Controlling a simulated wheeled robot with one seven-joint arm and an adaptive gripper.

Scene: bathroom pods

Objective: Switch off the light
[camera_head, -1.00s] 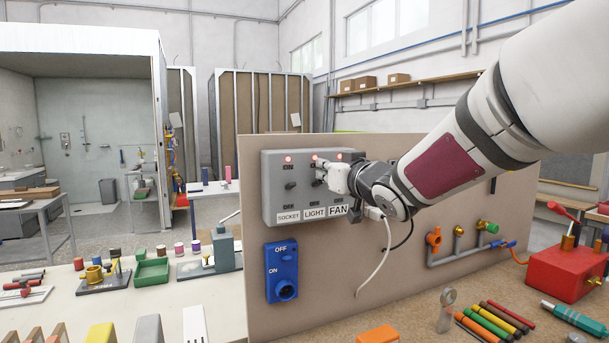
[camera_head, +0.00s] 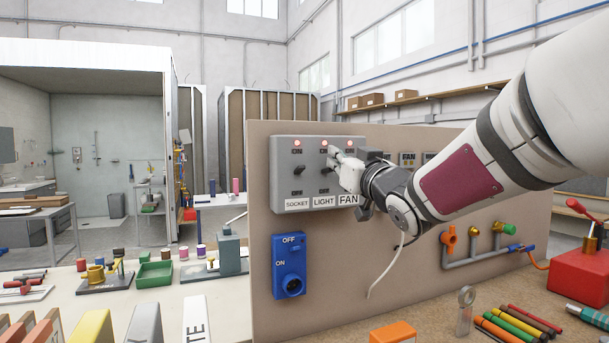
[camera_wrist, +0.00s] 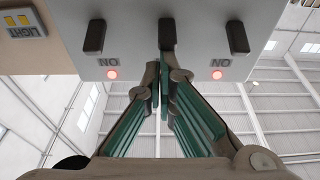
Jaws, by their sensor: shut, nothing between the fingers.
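A grey switch box (camera_head: 283,181) is fixed on the brown board, with three levers above the labels SOCKET, LIGHT and FAN. The LIGHT lever (camera_head: 324,170) is the middle one, and its red lamp (camera_head: 323,144) glows. My gripper (camera_head: 333,152) is shut and empty, at the upper, ON side of this lever. In the wrist view, upside down, the shut fingertips (camera_wrist: 160,68) sit just at the end of the middle lever (camera_wrist: 167,35); I cannot tell whether they touch. They hide the middle lamp there. My gripper partly hides the FAN switch in the head view.
The SOCKET lever (camera_head: 298,171) is close on the left. A blue OFF/ON socket unit (camera_head: 289,265) is below the box. A white cable (camera_head: 385,267) hangs below my wrist. Pipes with valves (camera_head: 473,255) are at the right. The space in front of the box is otherwise open.

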